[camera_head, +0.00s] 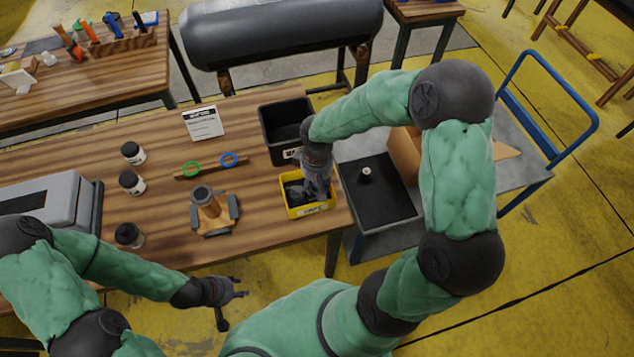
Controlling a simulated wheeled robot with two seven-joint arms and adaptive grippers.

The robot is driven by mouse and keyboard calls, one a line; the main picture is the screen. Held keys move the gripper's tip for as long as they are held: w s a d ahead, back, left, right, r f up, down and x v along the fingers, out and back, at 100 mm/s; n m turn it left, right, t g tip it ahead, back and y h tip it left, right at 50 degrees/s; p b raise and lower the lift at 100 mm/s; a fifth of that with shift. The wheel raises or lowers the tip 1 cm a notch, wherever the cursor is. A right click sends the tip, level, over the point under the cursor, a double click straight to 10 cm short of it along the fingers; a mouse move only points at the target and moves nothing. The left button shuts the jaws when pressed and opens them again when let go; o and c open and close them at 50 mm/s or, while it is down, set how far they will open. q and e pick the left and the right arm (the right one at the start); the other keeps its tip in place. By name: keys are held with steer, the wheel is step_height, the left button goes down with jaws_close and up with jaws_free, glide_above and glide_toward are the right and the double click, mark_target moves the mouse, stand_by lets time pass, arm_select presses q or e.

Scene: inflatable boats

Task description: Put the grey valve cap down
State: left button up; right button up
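My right gripper (317,193) points down at the yellow bin (308,210) near the table's front right corner. Its fingertips are in or just above the bin. I cannot tell whether they are open or shut, or whether a valve cap is between them. Dark grey pieces (293,190) lie in the bin, partly hidden by the gripper. My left gripper (233,305) is open and empty in front of the table, its fingers spread apart. A grey round top (202,193) sits on a brown cylinder in a grey fixture; I cannot tell whether it is a cap.
A black bin (286,134) stands behind the yellow one. A small rack (211,169) holds a green and a blue ring. Several jars (131,184) stand to the left. A cart (351,226) at right carries a black tray (401,210) with a small pale-topped item (366,174).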

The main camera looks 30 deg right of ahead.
steer(key=shift+f, duration=0.2)
steer(key=o, duration=0.4)
steer(key=shift+o, duration=0.2)
steer(key=shift+r+p, duration=0.35)
steer(key=shift+r, duration=0.1)
step_height(320, 180, up, 12)
steer(key=p, duration=0.3)
steer(key=shift+f, duration=0.1)
